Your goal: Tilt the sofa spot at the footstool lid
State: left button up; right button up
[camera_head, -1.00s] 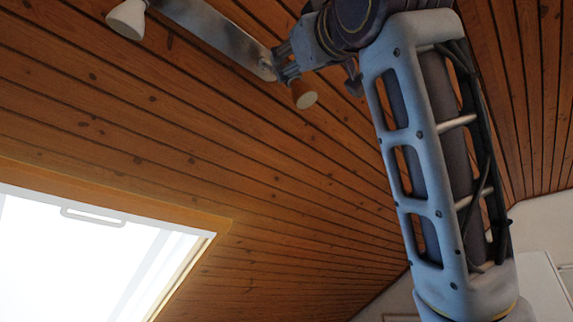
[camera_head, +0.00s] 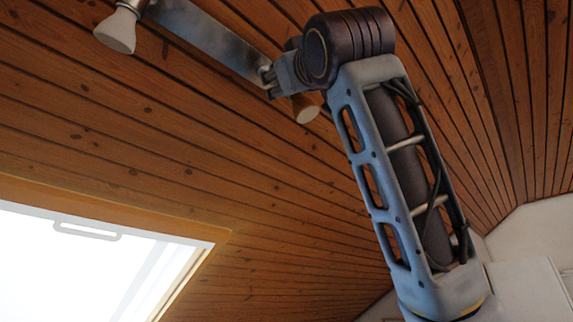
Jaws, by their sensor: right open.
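A metal lamp bar (camera_head: 210,38) on the sloping wooden ceiling carries two spots. One pale, flared spot (camera_head: 117,30) hangs at the bar's left end. The other spot (camera_head: 306,112) hangs near the right end, its upper part hidden behind my right gripper (camera_head: 268,82). I cannot tell which is the sofa spot. My right gripper is open, at the bar's right end and close above that second spot; whether it touches is unclear. The footstool lid and my left gripper are not in view.
My right arm fills the right middle of the view. A bright roof window (camera_head: 85,270) with a handle (camera_head: 88,231) lies at lower left. Bare ceiling boards (camera_head: 230,170) spread between window and lamp. A pale wall (camera_head: 540,235) shows at right.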

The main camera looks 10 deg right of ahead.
jog(key=shift+c, duration=0.3)
grip_shut()
dwell(0.3)
jog(key=shift+w+f+t+b, duration=0.2)
jog(key=shift+t+b, duration=0.2)
jog(key=shift+b, duration=0.25)
jog(key=shift+y, duration=0.4)
jog(key=shift+o, duration=0.3)
grip_release()
